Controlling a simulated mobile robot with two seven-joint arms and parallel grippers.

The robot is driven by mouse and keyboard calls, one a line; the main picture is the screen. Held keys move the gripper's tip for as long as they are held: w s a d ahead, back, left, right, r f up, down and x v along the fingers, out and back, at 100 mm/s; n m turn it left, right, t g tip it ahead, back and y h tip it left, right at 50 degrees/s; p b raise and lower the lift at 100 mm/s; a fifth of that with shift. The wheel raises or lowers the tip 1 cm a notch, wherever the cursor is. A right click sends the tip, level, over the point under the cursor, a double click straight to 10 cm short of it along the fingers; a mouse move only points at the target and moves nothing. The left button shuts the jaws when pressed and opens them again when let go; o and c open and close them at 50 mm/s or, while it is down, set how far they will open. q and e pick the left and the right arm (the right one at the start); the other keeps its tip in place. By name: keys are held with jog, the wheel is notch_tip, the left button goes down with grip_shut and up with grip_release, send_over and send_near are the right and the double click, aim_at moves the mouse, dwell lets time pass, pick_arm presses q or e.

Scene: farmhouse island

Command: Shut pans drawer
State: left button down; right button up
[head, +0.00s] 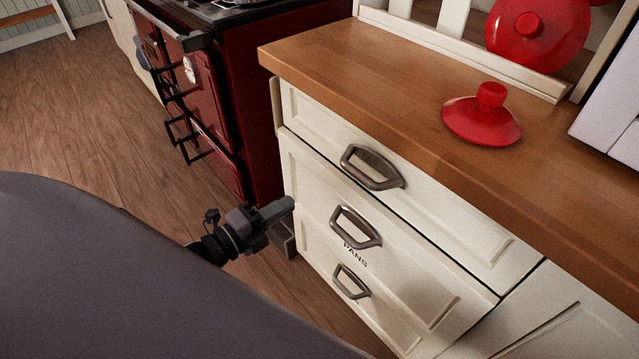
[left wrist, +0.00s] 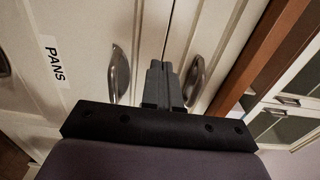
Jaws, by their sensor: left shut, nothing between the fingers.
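The cream cabinet has a stack of drawers with metal cup handles. A PANS label (head: 355,254) sits just below the middle handle (head: 356,228); the label also shows in the left wrist view (left wrist: 54,62). The pans drawer front (head: 420,264) looks close to flush with the top drawer; I cannot tell how far it stands out. My left gripper (head: 284,208) is shut and empty at the left side of the drawer fronts. In the left wrist view its fingers (left wrist: 165,84) point at the fronts between two handles; contact is unclear. My right gripper is not in view.
The wooden worktop (head: 345,75) overhangs the drawers, with a red lid (head: 482,118) on it. A dark red range cooker (head: 245,95) stands to the left of the cabinet. Wooden floor (head: 75,110) is open at the far left.

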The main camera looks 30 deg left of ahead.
aim_at(331, 177)
pick_arm(q)
jog(key=b+x, duration=0.1)
jog(key=x, duration=0.9)
jog(key=shift+w+d+f, duration=0.1)
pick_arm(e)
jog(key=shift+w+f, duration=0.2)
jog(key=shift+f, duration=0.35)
pick_arm(q)
jog(key=shift+b+x, duration=0.55)
jog(key=shift+x, duration=0.6)
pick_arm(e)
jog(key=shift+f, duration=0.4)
